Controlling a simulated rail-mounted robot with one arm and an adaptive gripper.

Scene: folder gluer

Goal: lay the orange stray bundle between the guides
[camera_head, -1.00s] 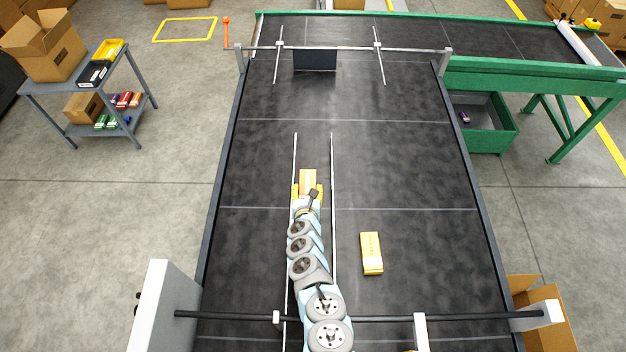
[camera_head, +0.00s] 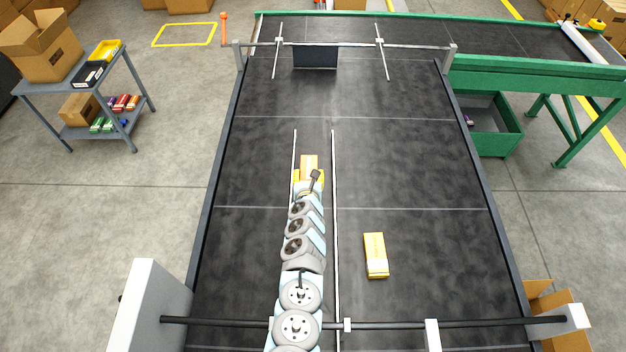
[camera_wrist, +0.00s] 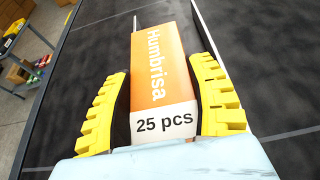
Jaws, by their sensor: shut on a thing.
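The orange bundle (camera_head: 309,162) is in my gripper (camera_head: 309,176), between the left guide (camera_head: 294,146) and the right guide (camera_head: 334,190) as seen from above. In the wrist view the bundle (camera_wrist: 163,65) shows an orange top reading "Humbrisa" and a white end reading "25 pcs". The yellow fingers of my gripper (camera_wrist: 165,105) are shut on its two sides. The bundle lies lengthwise, roughly parallel to the guides. Whether its underside touches the belt cannot be told. My arm hides part of the left guide.
A yellow bundle (camera_head: 375,255) lies on the dark belt (camera_head: 430,180) right of the guides. A crossbar (camera_head: 400,322) spans the near end, and another bar (camera_head: 350,45) the far end. A dark plate (camera_head: 315,57) stands beyond the guides. The belt between is clear.

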